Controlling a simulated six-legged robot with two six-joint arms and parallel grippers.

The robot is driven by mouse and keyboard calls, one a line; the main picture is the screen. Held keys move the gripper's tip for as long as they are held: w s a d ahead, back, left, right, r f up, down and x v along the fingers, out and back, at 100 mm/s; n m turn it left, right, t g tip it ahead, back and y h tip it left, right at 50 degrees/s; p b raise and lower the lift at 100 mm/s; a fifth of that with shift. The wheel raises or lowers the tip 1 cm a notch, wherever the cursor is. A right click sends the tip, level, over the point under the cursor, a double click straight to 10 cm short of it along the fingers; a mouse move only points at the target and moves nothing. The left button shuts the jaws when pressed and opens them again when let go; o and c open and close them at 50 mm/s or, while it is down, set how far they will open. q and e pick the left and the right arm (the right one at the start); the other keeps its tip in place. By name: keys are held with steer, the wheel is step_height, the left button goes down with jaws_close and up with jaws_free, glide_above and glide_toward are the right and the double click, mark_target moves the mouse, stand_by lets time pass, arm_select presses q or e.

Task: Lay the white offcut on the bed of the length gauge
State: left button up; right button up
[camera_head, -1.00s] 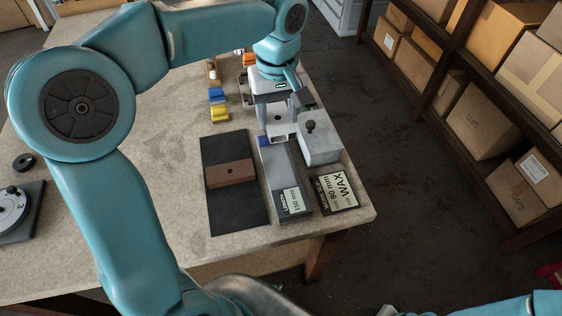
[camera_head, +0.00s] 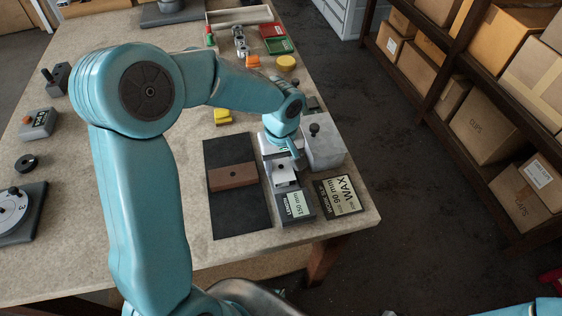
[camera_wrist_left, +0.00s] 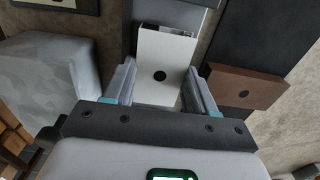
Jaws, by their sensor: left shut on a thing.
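The white offcut (camera_head: 286,178) is a short pale piece with a dark round hole. My left gripper (camera_head: 283,170) is shut on it, and in the left wrist view the offcut (camera_wrist_left: 165,62) sits between the two fingers. The length gauge (camera_head: 298,208) is a long grey piece with a 150 mm label at its near end. The offcut is over the gauge's bed, lined up along it; I cannot tell whether it touches the bed. My wrist hides the far part of the gauge. My right gripper is out of view.
A dark mat (camera_head: 228,216) with a brown block (camera_head: 232,176) lies left of the gauge. The table's front edge is close.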

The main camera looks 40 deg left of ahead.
arm_select(q)
steer(key=shift+d+f, duration=0.1)
steer(key=o, duration=1.1)
steer(key=shift+c, duration=0.2)
steer(key=shift+w, duration=0.1)
steer(key=shift+r, duration=0.25)
step_height(320, 180, up, 12)
